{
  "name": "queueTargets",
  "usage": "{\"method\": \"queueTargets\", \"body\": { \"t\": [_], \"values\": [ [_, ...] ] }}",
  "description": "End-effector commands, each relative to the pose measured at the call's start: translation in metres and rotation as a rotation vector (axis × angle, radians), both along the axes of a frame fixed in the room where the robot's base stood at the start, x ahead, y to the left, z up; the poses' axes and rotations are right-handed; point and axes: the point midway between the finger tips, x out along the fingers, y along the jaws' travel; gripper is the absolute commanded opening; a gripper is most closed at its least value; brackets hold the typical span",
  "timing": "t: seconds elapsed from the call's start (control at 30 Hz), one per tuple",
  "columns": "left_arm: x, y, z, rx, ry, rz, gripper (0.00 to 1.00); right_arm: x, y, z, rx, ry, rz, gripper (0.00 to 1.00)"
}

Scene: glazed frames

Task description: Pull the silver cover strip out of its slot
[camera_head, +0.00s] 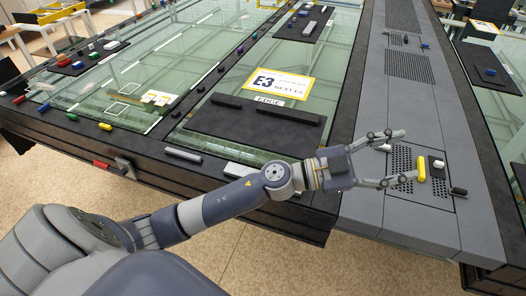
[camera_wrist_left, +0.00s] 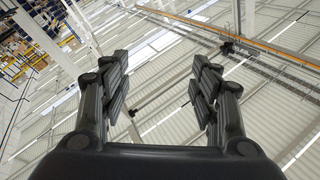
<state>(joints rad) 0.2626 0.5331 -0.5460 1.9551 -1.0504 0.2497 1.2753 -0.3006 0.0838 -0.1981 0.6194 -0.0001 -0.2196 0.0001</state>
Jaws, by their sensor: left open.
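A silver strip (camera_head: 240,170) lies along the front dark edge of the glazed frame, partly hidden behind my left forearm. A shorter grey bar (camera_head: 183,155) lies to its left on the same edge; I cannot tell for certain which of the two is the cover strip. My left gripper (camera_head: 409,154) is open and empty, well to the right of both, over the grey perforated panel. One fingertip shows close to a yellow piece; contact is unclear. The left wrist view shows the spread fingers (camera_wrist_left: 160,62) with only ceiling beyond. My right gripper is not in view.
The yellow piece (camera_head: 421,167) and a small dark plate (camera_head: 437,168) lie on the grey panel (camera_head: 358,195). A red-handled clamp (camera_head: 112,166) sits on the left front edge.

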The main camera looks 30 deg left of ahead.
Motion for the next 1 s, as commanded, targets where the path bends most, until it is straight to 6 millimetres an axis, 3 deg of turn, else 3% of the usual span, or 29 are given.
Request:
{"method": "queueTargets", "body": {
  "t": [0.07, 0.13, 0.23, 0.37, 0.43, 0.5, 0.6, 0.7, 0.83, 1.0],
  "values": [
    [-0.01, -0.016, -0.017, 0.153, 0.0, -0.16, 0.57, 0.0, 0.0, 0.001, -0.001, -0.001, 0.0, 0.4],
    [-0.018, -0.019, -0.044, 0.307, 0.047, -0.283, 0.57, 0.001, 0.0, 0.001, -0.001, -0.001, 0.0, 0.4],
    [-0.022, 0.002, -0.09, 0.559, 0.172, -0.394, 0.57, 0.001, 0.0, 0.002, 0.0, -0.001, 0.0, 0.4],
    [-0.015, 0.073, -0.144, 0.904, 0.424, -0.406, 0.57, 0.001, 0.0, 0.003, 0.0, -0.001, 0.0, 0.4],
    [-0.008, 0.125, -0.161, 1.072, 0.584, -0.348, 0.57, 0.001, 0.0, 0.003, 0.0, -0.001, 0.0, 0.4],
    [-0.005, 0.175, -0.168, 1.198, 0.733, -0.267, 0.57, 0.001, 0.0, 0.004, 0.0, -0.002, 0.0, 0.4],
    [-0.003, 0.234, -0.167, 1.321, 0.906, -0.144, 0.57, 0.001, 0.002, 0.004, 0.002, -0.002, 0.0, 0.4],
    [-0.004, 0.274, -0.161, 1.39, 1.027, -0.04, 0.57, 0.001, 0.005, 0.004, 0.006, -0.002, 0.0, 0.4],
    [-0.007, 0.3, -0.155, 1.431, 1.109, 0.034, 0.57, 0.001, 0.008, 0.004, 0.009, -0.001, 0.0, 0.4],
    [-0.008, 0.306, -0.159, 1.439, 1.129, 0.051, 0.57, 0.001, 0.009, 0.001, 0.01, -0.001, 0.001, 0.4]
  ]
}}
